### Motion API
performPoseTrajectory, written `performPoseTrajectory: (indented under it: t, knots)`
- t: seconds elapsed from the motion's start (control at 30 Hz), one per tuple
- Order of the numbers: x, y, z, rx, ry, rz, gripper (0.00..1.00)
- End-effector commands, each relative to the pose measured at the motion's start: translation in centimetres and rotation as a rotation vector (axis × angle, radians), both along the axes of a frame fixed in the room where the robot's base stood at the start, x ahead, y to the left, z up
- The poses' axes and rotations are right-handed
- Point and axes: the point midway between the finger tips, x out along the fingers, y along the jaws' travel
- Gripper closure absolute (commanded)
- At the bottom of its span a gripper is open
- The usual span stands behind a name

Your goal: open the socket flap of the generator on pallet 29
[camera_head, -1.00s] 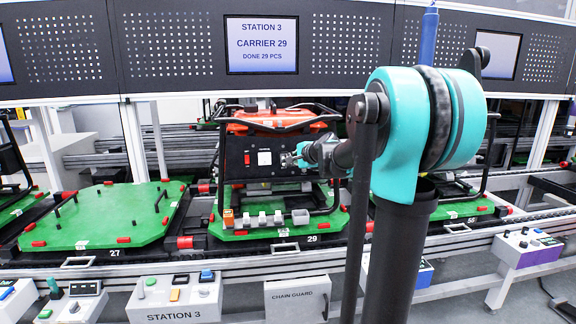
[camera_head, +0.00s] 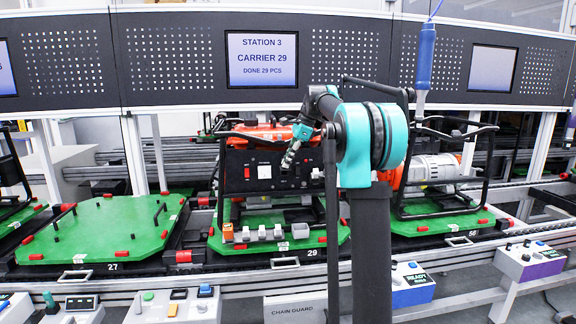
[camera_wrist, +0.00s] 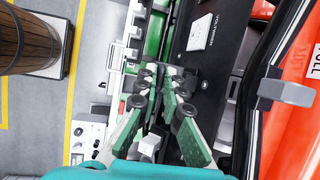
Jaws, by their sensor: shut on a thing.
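The generator (camera_head: 262,134) stands on green pallet 29 (camera_head: 276,247). It has an orange-red top, a black tube frame and a black front panel (camera_head: 236,178). A white square plate (camera_head: 264,172) sits on the panel, and it also shows in the wrist view (camera_wrist: 200,32). My gripper (camera_head: 288,163) points steeply down at the panel, right of the white plate. In the wrist view its fingers (camera_wrist: 163,72) are close together at the panel. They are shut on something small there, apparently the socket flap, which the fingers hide. I cannot tell how far the flap is open.
Several small blocks (camera_head: 262,232) stand along the front edge of pallet 29. Empty pallet 27 (camera_head: 95,228) is to the left. Pallet 56 (camera_head: 440,222) with another generator is to the right. The generator's frame bars are close around my gripper. A blue hanging tool (camera_head: 426,55) is at upper right.

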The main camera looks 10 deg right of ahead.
Motion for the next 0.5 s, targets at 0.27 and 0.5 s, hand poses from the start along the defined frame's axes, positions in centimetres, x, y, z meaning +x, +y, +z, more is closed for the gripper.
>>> performPoseTrajectory:
  t: [0.27,0.5]
  knots:
    - [1.1,0.1,0.6,0.002,0.193,0.000,1.00]
    - [1.7,0.1,0.9,0.002,0.304,0.000,1.00]
